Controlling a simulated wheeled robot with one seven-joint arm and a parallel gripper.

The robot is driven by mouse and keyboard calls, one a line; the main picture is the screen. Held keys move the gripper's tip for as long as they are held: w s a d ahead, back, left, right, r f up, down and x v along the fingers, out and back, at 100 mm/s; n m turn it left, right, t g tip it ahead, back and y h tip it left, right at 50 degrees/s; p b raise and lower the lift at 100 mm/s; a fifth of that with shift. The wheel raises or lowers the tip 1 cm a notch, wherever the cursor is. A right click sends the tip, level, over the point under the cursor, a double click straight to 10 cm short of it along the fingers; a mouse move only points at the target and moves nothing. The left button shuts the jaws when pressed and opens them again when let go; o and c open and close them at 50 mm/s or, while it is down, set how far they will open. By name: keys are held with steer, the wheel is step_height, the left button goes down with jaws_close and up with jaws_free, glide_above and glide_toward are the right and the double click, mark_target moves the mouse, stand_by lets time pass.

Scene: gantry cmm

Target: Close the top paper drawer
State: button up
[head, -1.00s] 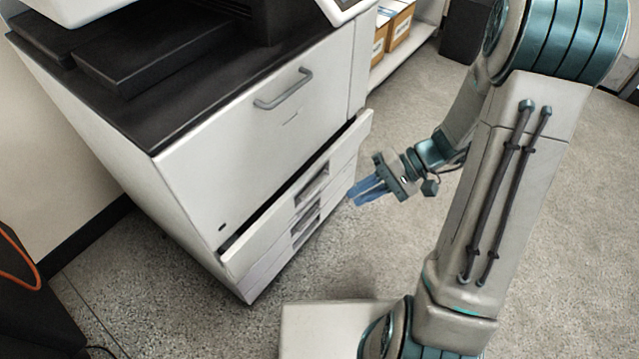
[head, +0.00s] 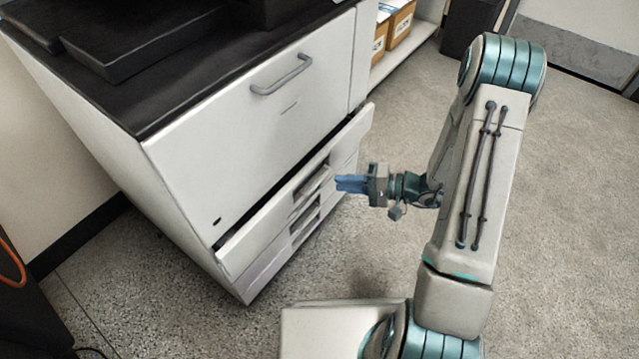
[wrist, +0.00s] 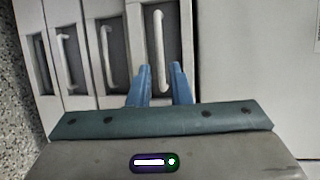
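The top paper drawer (head: 262,222) of the white copier stands partly open, with a dark gap along its upper edge. Its handle (head: 311,185) is on the front face. In the wrist view the drawer front is the rightmost of the narrow panels, and its pale handle (wrist: 160,40) lies just ahead of the fingers. My gripper (head: 338,183) has blue fingers pointing at the drawer front near the handle. In the wrist view the fingers (wrist: 160,70) are apart with nothing between them that I can tell is gripped. Whether they touch the drawer is unclear.
Lower drawers (head: 305,228) sit beneath it and look shut. A large copier door (head: 250,125) with a bar handle is above. Boxes on a shelf (head: 400,50) stand behind. The floor (head: 560,200) on the right is clear.

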mark_target(319, 181)
steer(key=b+x, duration=0.1)
steer(key=x, duration=0.6)
steer(key=shift+w+a+b, duration=0.1)
steer(key=shift+b, duration=0.2)
jaws_close()
